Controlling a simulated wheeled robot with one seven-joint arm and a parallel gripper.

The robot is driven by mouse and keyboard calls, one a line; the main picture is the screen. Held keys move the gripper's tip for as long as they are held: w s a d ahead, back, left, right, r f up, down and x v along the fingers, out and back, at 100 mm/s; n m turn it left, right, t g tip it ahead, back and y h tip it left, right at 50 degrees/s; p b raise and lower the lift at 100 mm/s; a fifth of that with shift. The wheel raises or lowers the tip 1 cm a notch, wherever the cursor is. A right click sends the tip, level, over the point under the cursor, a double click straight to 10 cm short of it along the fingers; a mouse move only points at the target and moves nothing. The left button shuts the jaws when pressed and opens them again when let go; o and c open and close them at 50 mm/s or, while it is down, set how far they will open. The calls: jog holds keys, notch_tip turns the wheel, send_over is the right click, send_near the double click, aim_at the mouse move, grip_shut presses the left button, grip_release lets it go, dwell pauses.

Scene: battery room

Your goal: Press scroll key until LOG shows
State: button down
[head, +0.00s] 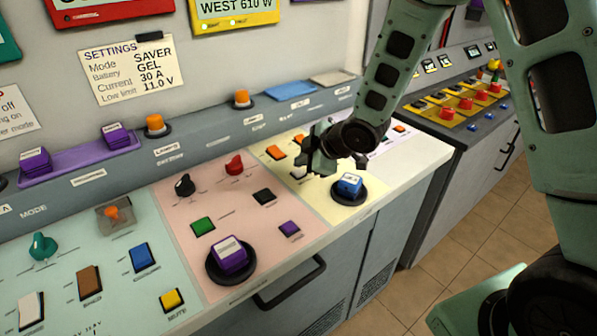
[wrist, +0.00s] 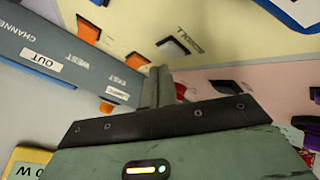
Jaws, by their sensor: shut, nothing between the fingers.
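The yellow-framed display (head: 236,9) at the top of the head view reads "WEST 610 W"; its upper part is cut off. I see no LOG on the part in view. My gripper (head: 322,158) is shut and empty above that panel. Its fingertips (wrist: 157,86) also show in the wrist view, to the lower left of the key; contact cannot be told.
Orange keys (head: 276,152) lie left of my gripper. A blue button (head: 349,184) on a black round base stands close at its right. The pink panel (head: 180,207) carries knobs, keys and a purple button (head: 230,254). A settings note (head: 127,70) hangs on the wall.

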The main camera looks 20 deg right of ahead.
aim_at(303, 173)
jog(key=shift+f, duration=0.15)
jog(key=shift+f+b, duration=0.3)
jog(key=shift+b, duration=0.15)
jog(key=shift+f+b, duration=0.45)
jog(key=shift+f, duration=0.05)
dwell(0.6)
jog(key=shift+r, duration=0.1)
jog(key=shift+r+p, duration=0.7)
jog(key=shift+r, duration=0.1)
jog(key=shift+r, duration=0.15)
notch_tip(303, 173, up, 5)
jog(key=p, duration=0.4)
dwell(0.7)
